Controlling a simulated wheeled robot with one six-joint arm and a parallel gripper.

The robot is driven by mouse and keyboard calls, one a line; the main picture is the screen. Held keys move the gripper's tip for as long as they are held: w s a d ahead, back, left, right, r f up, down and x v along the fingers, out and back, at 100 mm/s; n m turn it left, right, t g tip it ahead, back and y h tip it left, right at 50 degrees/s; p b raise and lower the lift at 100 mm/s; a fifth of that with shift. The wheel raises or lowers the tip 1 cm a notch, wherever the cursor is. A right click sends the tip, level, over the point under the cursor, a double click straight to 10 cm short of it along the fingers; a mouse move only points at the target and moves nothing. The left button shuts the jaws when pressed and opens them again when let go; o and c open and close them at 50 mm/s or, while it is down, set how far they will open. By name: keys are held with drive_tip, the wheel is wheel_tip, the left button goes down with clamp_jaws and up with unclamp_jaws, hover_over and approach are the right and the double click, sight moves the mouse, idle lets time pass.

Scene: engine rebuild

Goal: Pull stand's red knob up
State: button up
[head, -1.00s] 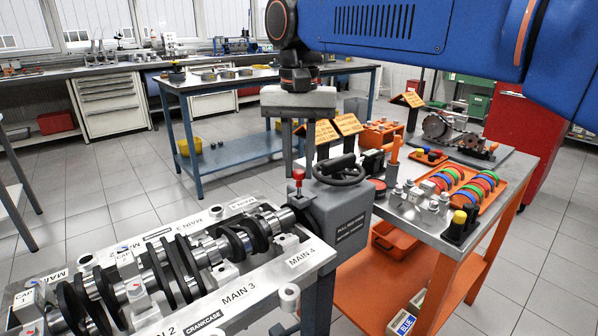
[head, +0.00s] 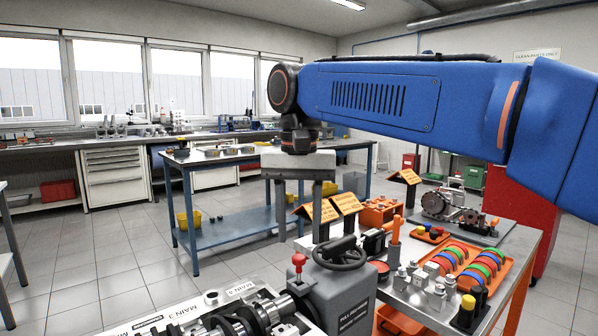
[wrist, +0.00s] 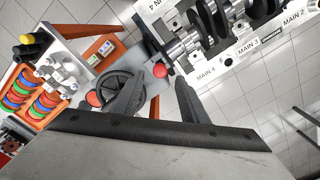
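The red knob (head: 299,259) stands upright on a short stem on top of the grey stand (head: 342,294), beside the black handwheel (head: 340,253). My gripper (head: 299,238) points down above the knob, its two fingers apart and empty. In the wrist view the knob (wrist: 160,70) shows in the gap between the fingers, beyond their tips. The stand's lower part is out of the head view. I cannot tell the exact height of the fingertips over the knob.
The crankcase with its crankshaft (head: 237,318) lies left of the stand. A cart with an orange tray (head: 493,287) of coloured rings is at right. A blue workbench (head: 225,234) stands behind. The floor at left is clear.

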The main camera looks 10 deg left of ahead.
sight(300, 257)
wheel_tip(300, 257, up, 13)
drive_tip(key=shift+r, duration=0.2)
idle(0.5)
drive_tip(key=s+d+f+t, duration=0.1)
drive_tip(key=d+f, duration=0.4)
drive_tip(key=d, duration=0.3)
drive_tip(key=d+f+y, duration=0.1)
drive_tip(key=d+f, duration=0.3)
drive_tip(key=d, duration=0.3)
drive_tip(key=s+d+f+t, duration=0.1)
drive_tip(key=d+f, duration=0.4)
drive_tip(key=d, duration=0.3)
drive_tip(key=s+d+f+t, duration=0.1)
drive_tip(key=s+d+f, duration=0.3)
drive_tip(key=f, duration=0.4)
drive_tip(key=s+d+f+t, duration=0.1)
drive_tip(key=s+d+f, duration=0.4)
drive_tip(key=f, duration=0.4)
drive_tip(key=s+d+f+h, duration=0.1)
drive_tip(key=s+d+f, duration=0.4)
drive_tip(key=f, duration=0.3)
drive_tip(key=shift+d+f+m+t, duration=0.3)
drive_tip(key=shift+d+t, duration=0.1)
drive_tip(key=shift+d, duration=0.2)
